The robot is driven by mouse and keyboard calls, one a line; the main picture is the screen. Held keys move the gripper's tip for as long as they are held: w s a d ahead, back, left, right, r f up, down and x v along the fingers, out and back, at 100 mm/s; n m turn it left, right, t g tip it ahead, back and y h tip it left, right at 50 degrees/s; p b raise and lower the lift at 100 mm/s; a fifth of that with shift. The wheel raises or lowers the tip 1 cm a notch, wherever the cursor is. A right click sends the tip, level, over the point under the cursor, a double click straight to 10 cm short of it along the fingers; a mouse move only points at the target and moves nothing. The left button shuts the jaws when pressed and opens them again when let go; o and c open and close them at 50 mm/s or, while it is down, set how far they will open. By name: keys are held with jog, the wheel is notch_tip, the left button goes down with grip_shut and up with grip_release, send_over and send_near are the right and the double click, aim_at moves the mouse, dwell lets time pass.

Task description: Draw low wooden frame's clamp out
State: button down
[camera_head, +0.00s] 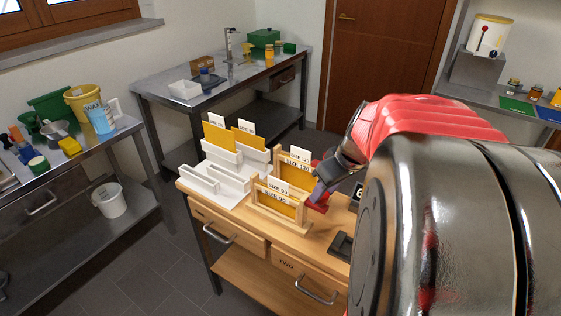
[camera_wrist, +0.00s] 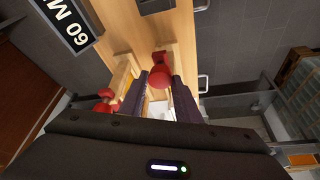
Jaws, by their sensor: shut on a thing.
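The low wooden frame (camera_head: 303,224) stands at the front of the wooden bench, holding yellow sheets with white labels reading SIZE 95. A taller wooden frame (camera_head: 279,155), labelled SIZE 120, stands just behind it. My gripper (camera_head: 318,190) reaches in from the right at the low frame's right end. In the wrist view its two dark fingers (camera_wrist: 160,88) are shut on the low frame's red clamp (camera_wrist: 161,72), one on either side. A second red clamp (camera_wrist: 103,104) shows at the taller frame, left of the fingers. How deep the held clamp sits is hidden.
A white rack (camera_head: 222,188) with yellow sheets stands left of the frames. A dark tray (camera_head: 341,246) lies near the bench's front right. A black label reading 60 M (camera_wrist: 68,24) shows in the wrist view. Bare bench top lies beyond the clamps.

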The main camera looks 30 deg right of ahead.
jog(key=shift+s+d, duration=0.1)
jog(key=shift+s, duration=0.1)
jog(key=c, duration=1.3)
grip_release()
jog(key=v, duration=1.3)
jog(key=shift+s+r, duration=0.25)
jog(key=shift+r, duration=0.05)
jog(key=shift+w, duration=0.1)
